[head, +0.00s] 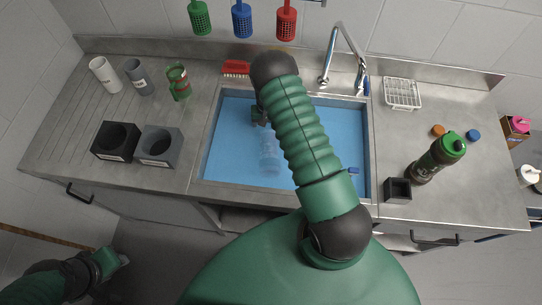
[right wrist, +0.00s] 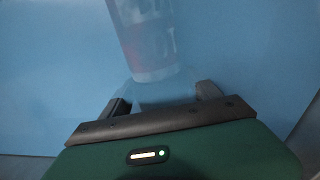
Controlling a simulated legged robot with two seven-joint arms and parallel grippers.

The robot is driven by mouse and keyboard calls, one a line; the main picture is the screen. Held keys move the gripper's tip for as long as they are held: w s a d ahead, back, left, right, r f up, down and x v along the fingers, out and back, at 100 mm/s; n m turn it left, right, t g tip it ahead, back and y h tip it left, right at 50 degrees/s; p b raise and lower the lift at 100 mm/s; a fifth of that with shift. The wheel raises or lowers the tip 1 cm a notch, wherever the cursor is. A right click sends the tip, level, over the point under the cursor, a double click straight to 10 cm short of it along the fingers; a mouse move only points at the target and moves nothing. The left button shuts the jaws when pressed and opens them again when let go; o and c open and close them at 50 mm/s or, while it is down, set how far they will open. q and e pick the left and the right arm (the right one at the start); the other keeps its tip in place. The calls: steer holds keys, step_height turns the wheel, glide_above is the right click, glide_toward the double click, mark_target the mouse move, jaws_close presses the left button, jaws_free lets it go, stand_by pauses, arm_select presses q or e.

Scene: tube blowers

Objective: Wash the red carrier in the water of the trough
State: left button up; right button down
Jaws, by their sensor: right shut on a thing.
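A pale cylinder with a faint reddish part, which I take for the red carrier (right wrist: 150,38), shows tinted blue in the right wrist view, seemingly under water. In the head view it is a faint bluish cylinder (head: 269,155) inside the trough (head: 210,140), which is filled with blue water (head: 235,130). My right gripper (right wrist: 165,92) is shut on it, with one dark finger at each side of its near end. In the head view my right gripper (head: 259,115) is partly hidden by my arm. My left gripper (head: 118,262) is low at the left, off the counter.
A red brush (head: 236,68) and a faucet (head: 341,55) are behind the trough. A green-capped bottle (head: 432,160) and dark box (head: 397,190) stand right. Coloured baskets (head: 286,22) hang above.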

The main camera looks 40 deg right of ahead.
step_height(320, 180, up, 19)
steer(key=p, duration=1.2)
stand_by(0.4)
steer(key=shift+w+f, duration=0.1)
stand_by(1.2)
